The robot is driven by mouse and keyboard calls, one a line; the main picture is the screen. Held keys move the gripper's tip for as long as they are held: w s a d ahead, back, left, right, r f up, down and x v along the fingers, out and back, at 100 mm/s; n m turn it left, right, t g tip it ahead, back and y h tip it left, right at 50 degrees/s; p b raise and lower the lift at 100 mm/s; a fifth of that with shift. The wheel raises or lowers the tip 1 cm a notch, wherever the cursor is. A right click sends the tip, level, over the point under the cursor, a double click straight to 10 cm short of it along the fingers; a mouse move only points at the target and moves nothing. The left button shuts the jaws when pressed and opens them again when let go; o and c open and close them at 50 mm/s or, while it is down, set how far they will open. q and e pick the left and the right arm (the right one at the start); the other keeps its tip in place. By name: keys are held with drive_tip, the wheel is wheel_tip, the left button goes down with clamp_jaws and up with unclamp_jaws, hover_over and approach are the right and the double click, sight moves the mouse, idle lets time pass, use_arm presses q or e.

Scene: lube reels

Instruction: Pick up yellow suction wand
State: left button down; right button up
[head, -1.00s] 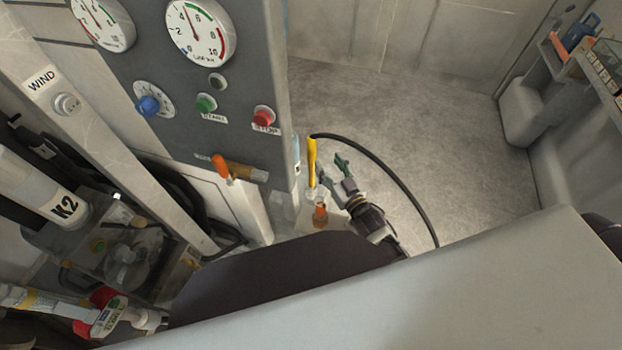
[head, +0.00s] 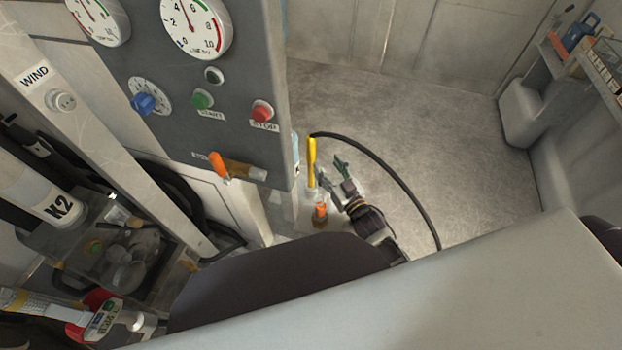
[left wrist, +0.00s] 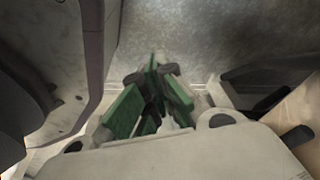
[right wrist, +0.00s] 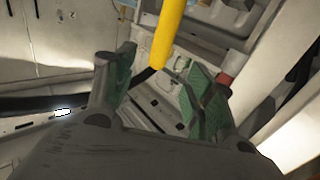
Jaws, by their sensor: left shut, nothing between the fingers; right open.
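The yellow suction wand (head: 311,154) stands upright beside the grey control panel in the head view, with a black hose running from its top. It also shows in the right wrist view (right wrist: 169,32), entering from the top and ending near the space between the fingertips. My right gripper (head: 331,171) is open just to the right of the wand, and its green-padded fingers (right wrist: 160,78) are spread. Whether they touch the wand I cannot tell. My left gripper (left wrist: 155,75) is shut and empty in the left wrist view; I do not make it out in the head view.
The control panel (head: 180,120) with gauges and buttons stands close left of the wand. The black hose (head: 395,170) curves down to the right across the floor area. An orange-topped bottle (head: 320,211) stands below the wand. Open floor (head: 450,150) lies to the right.

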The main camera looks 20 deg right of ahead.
sight(313, 147)
drive_tip(key=shift+w+a+b, duration=0.1)
drive_tip(key=shift+w+a, duration=0.1)
drive_tip(key=shift+w, duration=0.8)
drive_tip(key=shift+w+a+b, duration=0.1)
drive_tip(key=shift+w+a, duration=0.05)
drive_tip(key=shift+w, duration=0.85)
drive_tip(key=shift+w+a+b, duration=0.1)
drive_tip(key=shift+w+a, duration=0.1)
drive_tip(key=shift+w, duration=1.05)
use_arm(q)
drive_tip(key=shift+w+d+r, duration=0.2)
drive_tip(key=shift+d+r, duration=0.3)
drive_tip(key=shift+d, duration=0.15)
use_arm(e)
drive_tip(key=shift+a, duration=0.1)
